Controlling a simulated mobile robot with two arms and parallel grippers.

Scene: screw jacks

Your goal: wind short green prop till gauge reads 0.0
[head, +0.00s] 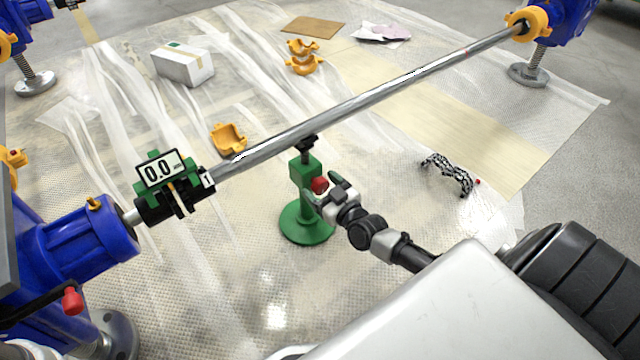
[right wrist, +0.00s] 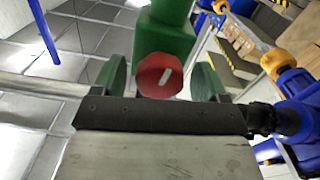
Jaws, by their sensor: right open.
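The short green prop (head: 306,222) stands upright on its round base, its black top under the long metal bar (head: 370,95). Its red knob (head: 319,184) is on the side facing my right arm. My right gripper (head: 328,194) is open at the knob. In the right wrist view the red knob (right wrist: 160,75) sits between the two green-tipped fingers (right wrist: 160,80), with a gap on each side. The gauge (head: 160,170), clamped on the bar's left end, reads 0.0. My left gripper is not in view.
Blue stands (head: 70,240) hold the bar at left and right. A yellow half-shell (head: 229,139), other yellow pieces (head: 303,58), a white box (head: 183,65) and a black chain-like item (head: 450,172) lie on the plastic-covered floor. Floor around the prop's base is clear.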

